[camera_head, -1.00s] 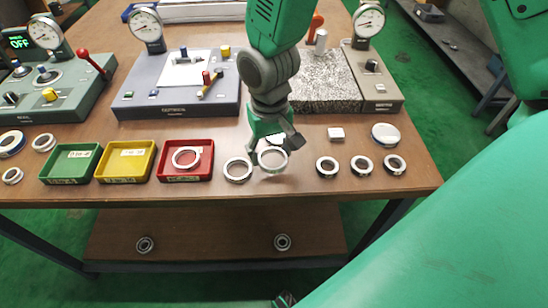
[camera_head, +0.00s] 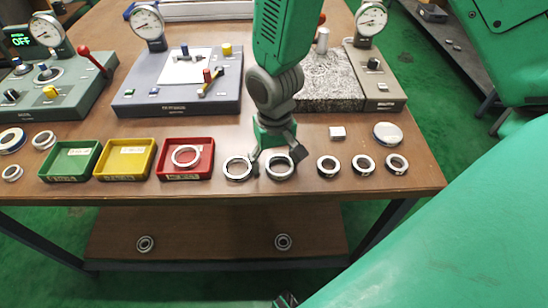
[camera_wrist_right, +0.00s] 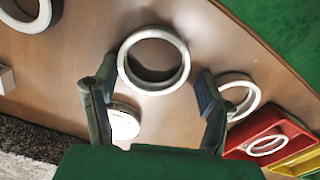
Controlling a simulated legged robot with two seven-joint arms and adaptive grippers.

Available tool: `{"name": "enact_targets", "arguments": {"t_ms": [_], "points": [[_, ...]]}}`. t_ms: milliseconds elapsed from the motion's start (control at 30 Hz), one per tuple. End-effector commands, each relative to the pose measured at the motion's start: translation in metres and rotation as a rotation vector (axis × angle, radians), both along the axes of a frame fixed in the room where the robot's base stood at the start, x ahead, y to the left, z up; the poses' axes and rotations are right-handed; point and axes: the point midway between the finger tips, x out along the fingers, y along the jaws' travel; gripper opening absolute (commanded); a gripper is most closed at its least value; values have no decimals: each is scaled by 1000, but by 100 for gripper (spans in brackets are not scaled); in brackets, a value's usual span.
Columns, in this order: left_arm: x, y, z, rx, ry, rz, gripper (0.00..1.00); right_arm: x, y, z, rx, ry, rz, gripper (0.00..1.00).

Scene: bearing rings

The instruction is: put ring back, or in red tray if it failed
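A steel ring (camera_head: 280,166) lies on the table near its front edge, below my right gripper (camera_head: 276,158). In the right wrist view the ring (camera_wrist_right: 154,61) lies between the spread fingertips (camera_wrist_right: 155,80), with a gap on each side. The right gripper is open. A second ring (camera_head: 237,168) lies just left of it, and shows beside the right-hand finger in the wrist view (camera_wrist_right: 240,95). The red tray (camera_head: 185,177) is further left and holds one ring (camera_head: 186,156). My left gripper is not in view.
Yellow (camera_head: 125,160) and green (camera_head: 70,161) trays stand left of the red one. Several rings (camera_head: 363,164) lie to the right. A white disc (camera_wrist_right: 124,122) lies near the gripper. Gauge stations (camera_head: 175,90) and a speckled plate (camera_head: 330,85) stand behind.

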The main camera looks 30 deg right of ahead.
Motion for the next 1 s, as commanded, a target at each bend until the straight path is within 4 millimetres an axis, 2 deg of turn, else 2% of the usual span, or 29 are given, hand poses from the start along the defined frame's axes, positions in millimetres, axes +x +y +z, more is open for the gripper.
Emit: {"name": "enact_targets", "arguments": {"t_ms": [667, 767, 1000], "points": [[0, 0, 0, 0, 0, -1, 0, -3, -1, 2, -1, 8, -1, 60], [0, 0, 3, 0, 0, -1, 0, -2, -1, 15, 0, 4, -1, 60], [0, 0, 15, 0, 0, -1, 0, 0, 0, 68, 0, -2, 0, 60]]}}
